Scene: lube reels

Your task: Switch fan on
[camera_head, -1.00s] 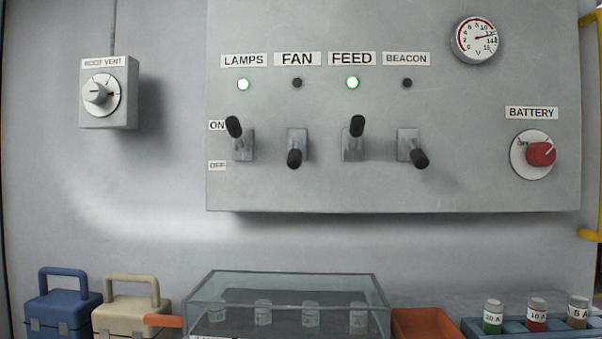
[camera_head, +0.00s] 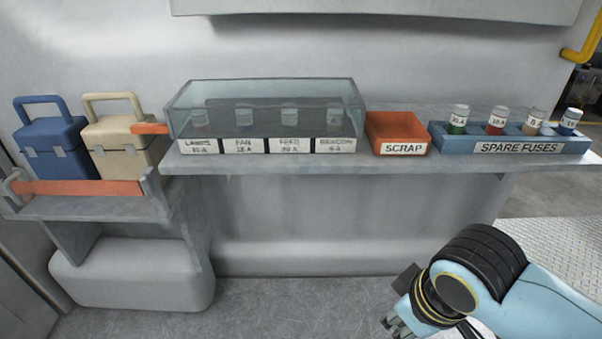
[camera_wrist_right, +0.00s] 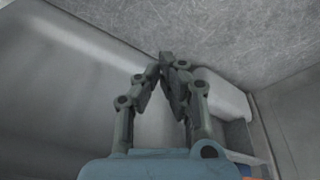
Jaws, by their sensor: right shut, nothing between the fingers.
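The fan switch is out of both current views. Only the bare lower edge of the grey switch panel (camera_head: 400,8) shows at the top of the head view. My right gripper (camera_head: 396,326) is low at the bottom right of the head view, below and in front of the shelf, touching nothing that I can see. In the right wrist view my right gripper (camera_wrist_right: 167,62) has its fingertips together with nothing between them. My left gripper is not in view.
A shelf (camera_head: 300,165) carries a clear-lidded fuse box (camera_head: 265,95), an orange scrap tray (camera_head: 404,149) and a blue spare-fuse rack (camera_head: 450,140). A blue case (camera_head: 50,135) and a cream case (camera_head: 122,135) stand at left. Floor below is open.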

